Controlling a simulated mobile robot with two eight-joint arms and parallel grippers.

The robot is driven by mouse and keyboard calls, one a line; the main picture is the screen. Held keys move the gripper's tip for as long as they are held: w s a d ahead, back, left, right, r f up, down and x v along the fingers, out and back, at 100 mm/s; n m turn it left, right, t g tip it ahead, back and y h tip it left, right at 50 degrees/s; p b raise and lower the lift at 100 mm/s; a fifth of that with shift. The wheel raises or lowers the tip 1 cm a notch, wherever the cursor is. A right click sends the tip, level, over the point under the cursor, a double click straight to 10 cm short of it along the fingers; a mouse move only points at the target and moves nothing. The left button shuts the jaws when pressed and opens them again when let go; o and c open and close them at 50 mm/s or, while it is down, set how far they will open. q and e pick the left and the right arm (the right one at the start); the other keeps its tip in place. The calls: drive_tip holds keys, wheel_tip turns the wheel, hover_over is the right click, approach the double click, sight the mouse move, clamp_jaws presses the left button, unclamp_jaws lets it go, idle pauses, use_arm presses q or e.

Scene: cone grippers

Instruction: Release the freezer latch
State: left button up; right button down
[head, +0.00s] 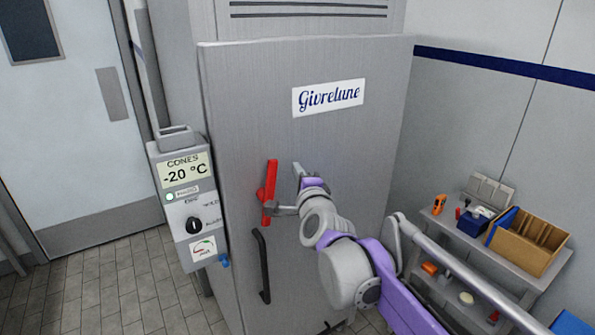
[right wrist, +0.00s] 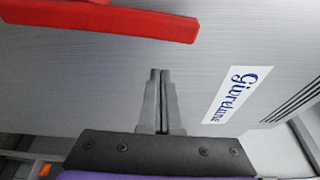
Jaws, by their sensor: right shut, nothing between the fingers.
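The freezer latch is a red lever (head: 270,182) on the front of the grey freezer door (head: 340,145). It stands nearly upright, above the black door handle (head: 264,265). My right gripper (head: 297,167) is just to the right of the lever, at the height of its upper part. In the right wrist view its two grey fingers (right wrist: 159,72) are shut together with nothing between them. The red lever (right wrist: 120,19) crosses the top of that view, with a gap between it and the fingertips. My left gripper is not in view.
A control box (head: 187,200) reading -20 °C juts out left of the door. A shelf unit (head: 478,253) with a cardboard box (head: 528,240) and small items stands at the right. A "Givrelune" label (head: 328,97) is above the latch. Tiled floor (head: 125,290) is clear at the left.

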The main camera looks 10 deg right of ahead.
drive_tip(key=s+b, duration=0.1)
drive_tip(key=s, duration=0.9)
drive_tip(key=shift+r, duration=0.3)
drive_tip(key=shift+d, duration=0.1)
drive_tip(key=s+a+f+n+g+y, duration=0.1)
drive_tip(key=s+f+n+g, duration=0.2)
drive_tip(key=s+f+n, duration=0.45)
drive_tip(key=s+a+f+n+g+y, duration=0.1)
drive_tip(key=s+f+n+g, duration=0.3)
drive_tip(key=f, duration=0.6)
drive_tip(key=s+d+f+n+g+h, duration=0.1)
drive_tip(key=s+d+f+n+g, duration=0.1)
drive_tip(key=s+f, duration=0.5)
drive_tip(key=s+d+f+n+g+h+p, duration=0.1)
drive_tip(key=s+d+f+n+g, duration=0.2)
drive_tip(key=s+f, duration=0.4)
drive_tip(key=d+n, duration=0.1)
drive_tip(key=n, duration=0.1)
drive_tip(key=shift+n, duration=0.35)
